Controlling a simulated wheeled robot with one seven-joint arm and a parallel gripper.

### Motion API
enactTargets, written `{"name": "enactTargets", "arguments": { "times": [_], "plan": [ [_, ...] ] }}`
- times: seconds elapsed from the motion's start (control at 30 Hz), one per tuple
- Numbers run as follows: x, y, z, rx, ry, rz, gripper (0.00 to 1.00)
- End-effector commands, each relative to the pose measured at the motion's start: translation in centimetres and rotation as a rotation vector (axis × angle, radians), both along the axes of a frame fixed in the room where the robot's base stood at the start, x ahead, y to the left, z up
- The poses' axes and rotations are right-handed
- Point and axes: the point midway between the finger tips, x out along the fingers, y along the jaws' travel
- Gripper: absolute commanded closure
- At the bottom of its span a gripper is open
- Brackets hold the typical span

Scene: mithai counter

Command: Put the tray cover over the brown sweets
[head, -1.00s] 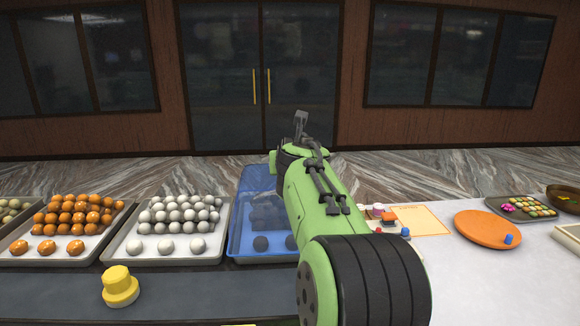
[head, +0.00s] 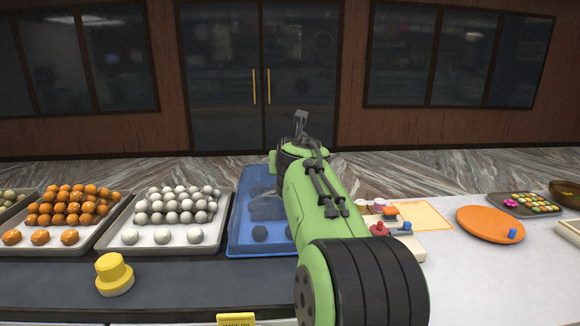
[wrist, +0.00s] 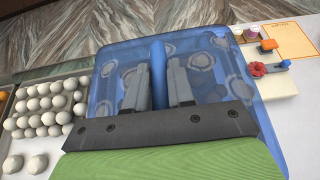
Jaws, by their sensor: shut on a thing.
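The tray cover (head: 238,236) is translucent blue and spans the tray left of my arm in the head view. Dark round sweets (head: 260,233), which look like the brown ones, show through it. In the wrist view the cover (wrist: 112,60) fills the middle, with pale round shapes showing through. My gripper (wrist: 158,82) is shut on the cover's upright blue handle (wrist: 158,62), one finger on each side. My arm hides the gripper and the cover's right part in the head view. I cannot tell whether the cover's rim rests on the tray.
A tray of white sweets (head: 157,236) stands close on the left, with a tray of orange sweets (head: 75,240) beyond it. A yellow knob-like object (head: 114,274) is in front. On the right are a pale block with a red knob (head: 379,229) and an orange disc (head: 490,225).

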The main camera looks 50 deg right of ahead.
Motion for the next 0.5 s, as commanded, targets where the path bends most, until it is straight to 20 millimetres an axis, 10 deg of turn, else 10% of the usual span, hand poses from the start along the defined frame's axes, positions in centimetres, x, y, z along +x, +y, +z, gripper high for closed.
{"name": "enactTargets", "arguments": {
  "times": [0.13, 0.17, 0.33, 0.5],
  "plan": [
    [0.01, 0.01, 0.19, -0.002, -0.002, 0.000, 1.00],
    [0.01, 0.00, 0.20, -0.002, -0.002, 0.000, 0.76],
    [0.00, 0.00, 0.17, -0.002, -0.001, 0.000, 0.50],
    [-0.01, -0.01, 0.12, -0.001, -0.001, 0.000, 0.47]
  ]
}}
